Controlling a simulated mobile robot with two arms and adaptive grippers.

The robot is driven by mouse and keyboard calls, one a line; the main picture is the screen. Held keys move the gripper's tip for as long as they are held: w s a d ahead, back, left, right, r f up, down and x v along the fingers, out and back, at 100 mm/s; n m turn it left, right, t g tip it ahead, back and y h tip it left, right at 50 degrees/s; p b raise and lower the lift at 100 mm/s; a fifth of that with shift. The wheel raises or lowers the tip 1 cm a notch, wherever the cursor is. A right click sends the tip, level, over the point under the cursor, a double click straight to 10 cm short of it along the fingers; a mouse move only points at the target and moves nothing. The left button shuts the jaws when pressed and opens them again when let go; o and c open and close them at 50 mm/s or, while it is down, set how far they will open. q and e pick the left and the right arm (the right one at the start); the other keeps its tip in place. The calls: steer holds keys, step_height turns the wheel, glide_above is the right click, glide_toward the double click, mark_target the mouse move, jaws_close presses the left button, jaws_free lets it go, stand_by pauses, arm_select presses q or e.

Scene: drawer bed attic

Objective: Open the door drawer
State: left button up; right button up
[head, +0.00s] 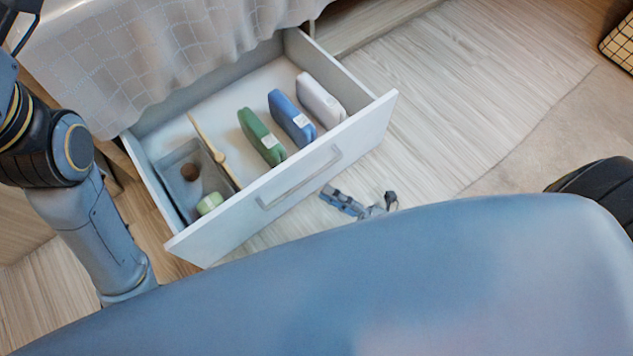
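The white drawer (352,138) is pulled out from under the bed, its inside in plain sight. Its front panel carries a long pale handle (300,178). My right gripper (361,195) is just in front of the drawer front, to the right of the handle and apart from it. Its fingers are spread and nothing shows between them. My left arm comes in at the left beside the drawer, but its gripper is hidden behind my body.
The drawer holds green (262,137), blue (291,118) and white (321,100) folded items, a wooden stick (213,149) and a grey tray (178,161) with small things. A bed cover (170,50) hangs above. Wooden floor (470,80) is clear to the right; a basket (621,45) stands far right.

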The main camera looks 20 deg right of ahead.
steer(key=v, duration=0.6)
steer(key=shift+s, duration=0.25)
steer(key=shift+d, duration=0.15)
